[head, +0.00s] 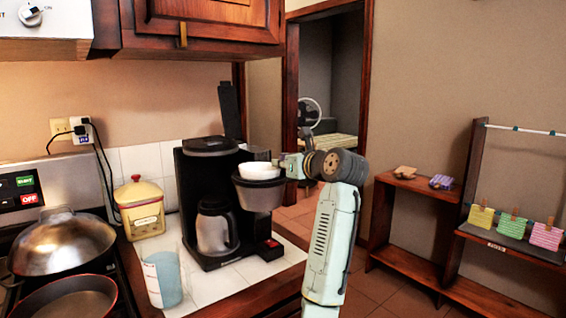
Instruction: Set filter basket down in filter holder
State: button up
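The white filter basket (259,170) is at the mouth of the dark grey filter holder (259,194), which is swung out to the right of the black coffee maker (207,160). The basket's upper part shows above the holder's rim; its lower part is hidden. I cannot tell whether it rests in the holder or hangs just above it. My gripper (283,165) comes in from the right, its fingertips at the basket's right edge. The fingers are too small and side-on to show whether they are closed on the rim.
A steel carafe (215,229) stands in the coffee maker. The coffee maker's tall lid (230,109) stands open behind the holder. A yellow canister (140,208) and a measuring cup (163,279) are to the left. Pans (62,243) sit on the stove. The white tiled counter (225,283) is clear in front.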

jog(key=o, duration=0.3)
jog(key=shift+w+d+f, duration=0.15)
jog(key=shift+f, duration=0.4)
jog(key=shift+o, duration=0.2)
